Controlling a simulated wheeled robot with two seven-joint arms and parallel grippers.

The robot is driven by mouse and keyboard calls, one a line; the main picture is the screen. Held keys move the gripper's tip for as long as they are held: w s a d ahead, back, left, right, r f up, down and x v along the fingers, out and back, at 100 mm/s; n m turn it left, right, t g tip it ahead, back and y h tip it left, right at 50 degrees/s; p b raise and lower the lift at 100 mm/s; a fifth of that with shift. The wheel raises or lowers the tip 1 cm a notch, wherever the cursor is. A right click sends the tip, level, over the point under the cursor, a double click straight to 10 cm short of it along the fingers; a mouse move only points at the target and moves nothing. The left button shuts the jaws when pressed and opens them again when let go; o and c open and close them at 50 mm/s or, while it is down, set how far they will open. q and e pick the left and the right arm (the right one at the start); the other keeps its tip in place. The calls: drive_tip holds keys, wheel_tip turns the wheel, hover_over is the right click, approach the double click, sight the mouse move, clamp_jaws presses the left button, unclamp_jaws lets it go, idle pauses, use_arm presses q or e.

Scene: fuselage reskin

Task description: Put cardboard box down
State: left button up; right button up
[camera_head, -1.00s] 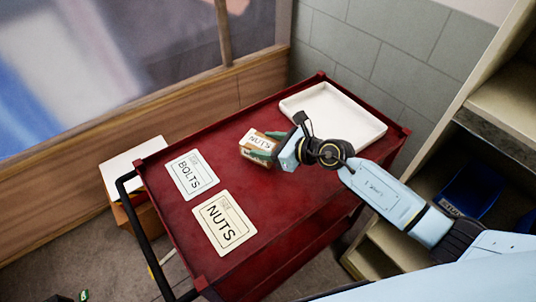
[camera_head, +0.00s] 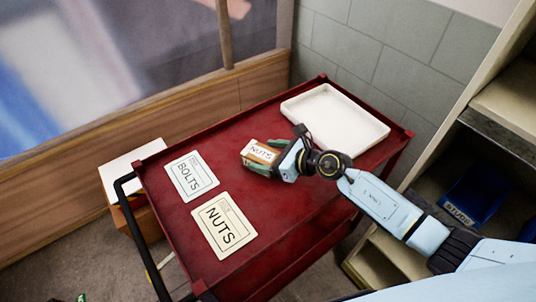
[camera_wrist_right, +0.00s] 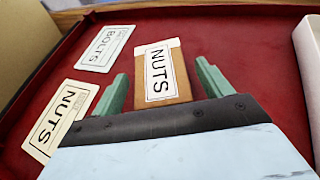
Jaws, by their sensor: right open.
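A small cardboard box (camera_head: 258,153) with a white NUTS label is on the red cart top, between the label cards and the white tray. It also shows in the right wrist view (camera_wrist_right: 160,75), between the two green fingers with a gap on each side. My right gripper (camera_head: 262,158) is open around the near end of the box; its fingers show in the right wrist view (camera_wrist_right: 160,85). Whether the box's underside rests flat is hidden. My left gripper is not in view.
A NUTS card (camera_head: 223,226) and a BOLTS card (camera_head: 191,175) lie flat on the red cart (camera_head: 180,225). An empty white tray (camera_head: 335,118) sits at the cart's back right. Shelves with a blue bin (camera_head: 470,195) stand at right.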

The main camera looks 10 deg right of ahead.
drive_tip(key=shift+r, duration=0.15)
drive_tip(key=shift+s+d+r, duration=0.15)
drive_tip(key=shift+s+d, duration=0.05)
drive_tip(key=shift+d, duration=0.05)
drive_tip(key=p+v, duration=0.1)
drive_tip(key=v, duration=1)
drive_tip(key=shift+s+r, duration=0.15)
